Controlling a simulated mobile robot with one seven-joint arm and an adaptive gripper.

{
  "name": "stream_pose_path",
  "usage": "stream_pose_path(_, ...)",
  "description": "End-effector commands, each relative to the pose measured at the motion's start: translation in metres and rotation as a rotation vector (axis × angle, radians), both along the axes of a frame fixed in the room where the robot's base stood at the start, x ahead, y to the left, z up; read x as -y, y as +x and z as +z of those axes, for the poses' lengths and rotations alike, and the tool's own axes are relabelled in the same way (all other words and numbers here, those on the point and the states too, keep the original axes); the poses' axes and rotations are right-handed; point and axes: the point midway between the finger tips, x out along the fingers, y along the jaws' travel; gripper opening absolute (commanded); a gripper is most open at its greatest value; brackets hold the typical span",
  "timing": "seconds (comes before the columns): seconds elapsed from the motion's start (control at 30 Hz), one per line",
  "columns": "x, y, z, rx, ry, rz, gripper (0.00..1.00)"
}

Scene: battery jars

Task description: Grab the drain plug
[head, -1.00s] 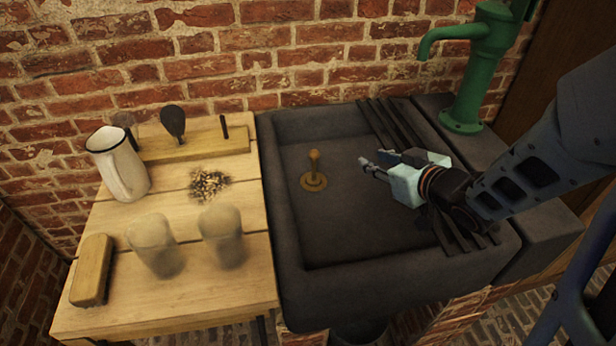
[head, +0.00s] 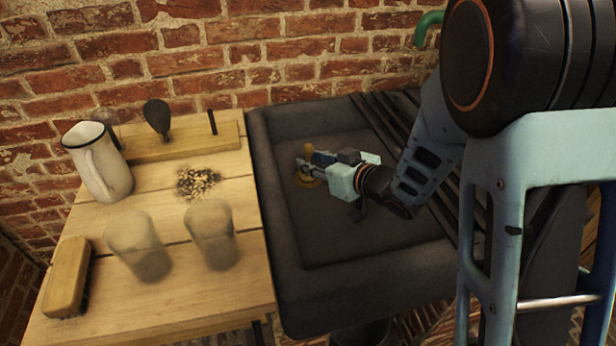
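The drain plug (head: 308,180) is a yellow-brown plug with a round base and an upright knob. It sits in the dark stone sink (head: 285,290), toward the left of the basin floor. My gripper (head: 305,164) reaches in from the right, with its fingertips at the plug's knob. The fingers and gripper body hide much of the plug. I cannot tell whether the fingers touch the knob or are closed on it.
A wooden table (head: 190,292) adjoins the sink on the left. It bears a white jug (head: 98,165), two cloudy jars (head: 137,248) (head: 211,236), a wooden brush (head: 66,278) and a pile of small bits (head: 198,182). Dark slats (head: 388,122) lie across the sink's right side. A brick wall stands behind.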

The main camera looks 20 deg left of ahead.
Motion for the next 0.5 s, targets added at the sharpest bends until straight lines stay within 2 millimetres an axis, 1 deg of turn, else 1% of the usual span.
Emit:
stream_pose_path(0.03,-0.007,0.003,-0.006,0.000,-0.001,0.003,0.28)
stream_pose_path(0.17,-0.015,0.011,-0.009,0.000,-0.001,0.000,0.28)
stream_pose_path(0.4,-0.017,0.013,-0.009,0.000,-0.001,-0.001,0.28)
stream_pose_path(0.43,-0.016,0.013,-0.009,0.000,-0.001,-0.001,0.27)
stream_pose_path(0.5,-0.016,0.013,-0.009,0.000,-0.001,-0.001,0.19)
